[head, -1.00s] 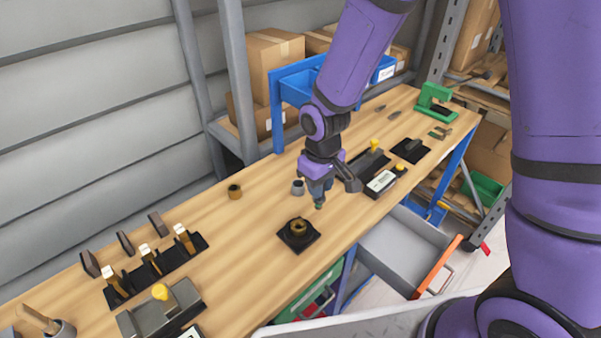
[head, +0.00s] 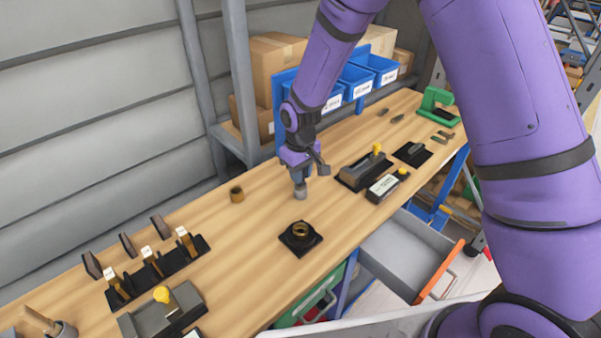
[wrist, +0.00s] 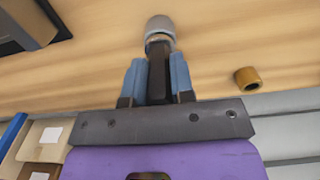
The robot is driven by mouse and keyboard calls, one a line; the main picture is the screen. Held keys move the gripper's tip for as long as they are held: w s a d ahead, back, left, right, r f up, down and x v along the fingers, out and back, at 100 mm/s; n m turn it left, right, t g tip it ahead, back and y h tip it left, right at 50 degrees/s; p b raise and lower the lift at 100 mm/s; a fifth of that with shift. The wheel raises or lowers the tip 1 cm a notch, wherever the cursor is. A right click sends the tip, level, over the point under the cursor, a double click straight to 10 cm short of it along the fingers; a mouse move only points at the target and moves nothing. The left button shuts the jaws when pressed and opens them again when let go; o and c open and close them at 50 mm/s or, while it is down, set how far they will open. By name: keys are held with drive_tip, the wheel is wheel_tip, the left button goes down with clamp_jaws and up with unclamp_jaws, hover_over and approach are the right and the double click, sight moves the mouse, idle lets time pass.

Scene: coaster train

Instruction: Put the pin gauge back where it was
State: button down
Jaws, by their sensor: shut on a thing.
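My gripper (head: 300,178) is low over the middle of the bench. In the wrist view its two blue fingers (wrist: 159,78) are shut on a dark, slim piece (wrist: 158,58), which I take to be the pin gauge. A small grey cup-like piece (head: 300,193) is right under the fingers; it also shows in the wrist view (wrist: 160,27), at the far end of the dark piece. The lower end of the gauge is hidden by the grey piece, and I cannot tell how deep it is inside.
A brass ring sits in a black square holder (head: 316,240) at the front. Another brass ring (head: 237,194) stands to the left. A slotted black rack (head: 172,262) is farther left. Black fixtures (head: 364,170) lie to the right. An open drawer (head: 405,262) juts out below.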

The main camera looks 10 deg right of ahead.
drive_tip(key=shift+f, duration=0.2)
drive_tip(key=c, duration=1)
unclamp_jaws()
wheel_tip(320, 180, up, 12)
drive_tip(key=shift+r, duration=0.15)
